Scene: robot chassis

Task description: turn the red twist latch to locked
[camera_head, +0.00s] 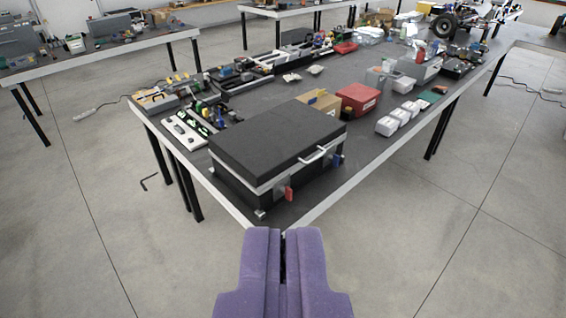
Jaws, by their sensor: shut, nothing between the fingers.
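The red twist latch (288,194) is a small red tab on the front face of a black case (275,145) with a light metal rim. The case stands closed at the near corner of a dark table (330,190). A blue latch (337,160) sits further right on the same face, with a pale handle (314,155) between the two. My purple gripper (283,240) is at the bottom middle, shut and empty. It is below and in front of the table corner in the picture, apart from the red latch. Whether the latch is turned to locked is too small to tell.
On the table behind the case are a red box (358,98), a cardboard box (319,102), white boxes (398,117) and trays of tools (200,118). Other tables (100,50) stand at the back.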

